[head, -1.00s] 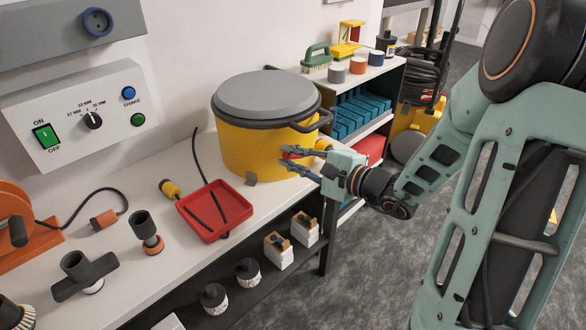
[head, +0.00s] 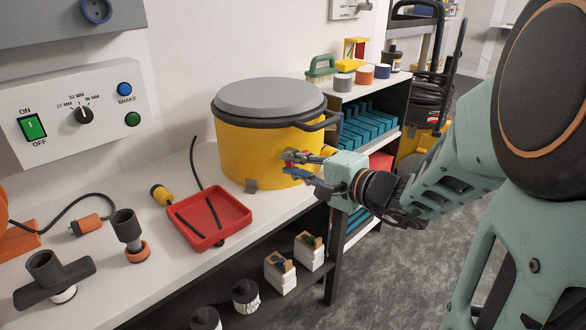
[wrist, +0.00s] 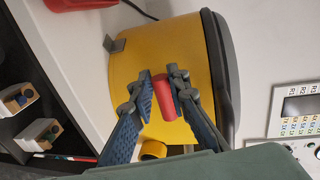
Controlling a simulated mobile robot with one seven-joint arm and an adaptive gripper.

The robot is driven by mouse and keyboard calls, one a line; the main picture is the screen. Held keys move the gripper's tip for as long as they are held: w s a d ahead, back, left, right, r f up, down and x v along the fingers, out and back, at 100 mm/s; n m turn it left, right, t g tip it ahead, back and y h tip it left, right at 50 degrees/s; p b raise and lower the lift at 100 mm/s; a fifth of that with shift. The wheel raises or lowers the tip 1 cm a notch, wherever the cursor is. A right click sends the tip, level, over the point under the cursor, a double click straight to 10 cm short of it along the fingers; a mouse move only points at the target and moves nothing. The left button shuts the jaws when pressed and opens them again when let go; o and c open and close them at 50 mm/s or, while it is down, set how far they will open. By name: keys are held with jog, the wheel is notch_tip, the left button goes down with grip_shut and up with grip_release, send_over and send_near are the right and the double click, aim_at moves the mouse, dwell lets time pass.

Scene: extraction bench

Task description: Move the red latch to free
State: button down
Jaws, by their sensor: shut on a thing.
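The red latch (wrist: 167,98) is a short red cylinder against the side of the yellow drum in the wrist view. My gripper (wrist: 163,92) has its blue-padded fingers on both sides of it, shut on it. In the head view my gripper (head: 291,164) reaches in from the right at the drum's front right side, and its fingers mostly hide the latch there. The yellow drum (head: 245,154) stands upright on the bench with its grey lid (head: 268,96) on. Which way the latch is set I cannot tell.
A red tray (head: 222,226) with a black rod lies in front of the drum. A dark lid handle (head: 318,124) juts out just above my gripper. A small grey bracket (head: 251,185) sits low on the drum. Shelves with blue items (head: 366,124) stand behind to the right.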

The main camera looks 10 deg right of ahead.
dwell(0.3)
jog(key=c, duration=1.8)
grip_release()
jog(key=shift+c, duration=0.2)
jog(key=shift+s, duration=0.1)
jog(key=v, duration=0.7)
jog(key=shift+d, duration=0.2)
jog(key=shift+s, duration=0.1)
